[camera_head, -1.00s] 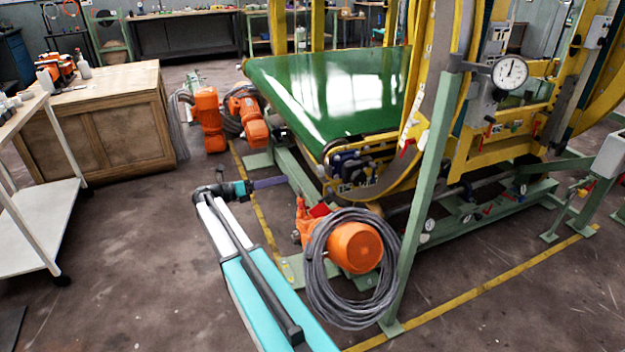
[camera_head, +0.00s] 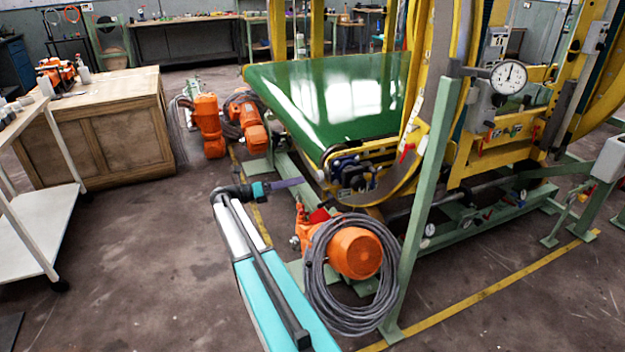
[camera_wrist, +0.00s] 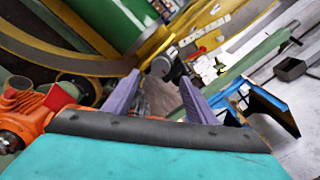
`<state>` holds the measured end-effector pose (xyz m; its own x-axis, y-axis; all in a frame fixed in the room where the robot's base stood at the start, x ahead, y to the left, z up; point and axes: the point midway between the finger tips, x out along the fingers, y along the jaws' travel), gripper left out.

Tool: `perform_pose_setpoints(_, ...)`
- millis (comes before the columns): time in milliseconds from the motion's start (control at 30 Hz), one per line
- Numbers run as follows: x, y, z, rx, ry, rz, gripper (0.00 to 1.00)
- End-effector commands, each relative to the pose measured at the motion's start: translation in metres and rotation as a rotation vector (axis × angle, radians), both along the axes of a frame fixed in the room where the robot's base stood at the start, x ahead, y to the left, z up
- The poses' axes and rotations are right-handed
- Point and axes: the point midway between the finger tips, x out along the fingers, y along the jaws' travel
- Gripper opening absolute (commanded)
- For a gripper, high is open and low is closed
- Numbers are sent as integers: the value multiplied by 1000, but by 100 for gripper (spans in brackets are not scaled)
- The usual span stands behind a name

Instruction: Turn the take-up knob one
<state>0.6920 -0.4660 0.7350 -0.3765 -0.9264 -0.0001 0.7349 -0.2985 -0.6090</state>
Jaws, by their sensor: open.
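My gripper (camera_head: 288,183) has purple fingers and is beside the near corner of the green belt (camera_head: 335,95). In the wrist view my gripper (camera_wrist: 160,80) is open, with nothing between its fingers. A small dark round part, possibly the take-up knob (camera_wrist: 163,65), shows beyond the fingertips, apart from them as far as I can tell. In the head view a group of dark parts (camera_head: 352,172) sits at the belt's near end, to the right of my gripper. I cannot tell which of them is the knob.
An orange motor (camera_head: 356,252) with a coiled grey cable (camera_head: 322,290) stands right of my arm. Two more orange motors (camera_head: 209,125) stand behind. A wooden cabinet (camera_head: 105,125) and white cart (camera_head: 45,225) are left. Floor between them is clear.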

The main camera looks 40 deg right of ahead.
Motion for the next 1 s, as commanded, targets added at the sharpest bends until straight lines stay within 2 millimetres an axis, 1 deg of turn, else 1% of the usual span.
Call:
perform_pose_setpoints(33, -4, -8, 0, 0, 0, -2, 51)
perform_pose_setpoints(200, -13, -30, 0, 0, 0, -2, 51)
perform_pose_setpoints(400, -22, -55, 0, -1, -1, -1, 51)
perform_pose_setpoints(500, -26, -64, 0, -1, -1, 1, 51)
perform_pose_setpoints(700, -29, -73, 0, 0, 0, 0, 51)
perform_pose_setpoints(967, -29, -73, 0, 0, 0, 1, 51)
perform_pose_setpoints(1000, -29, -73, 0, 0, 0, 1, 50)
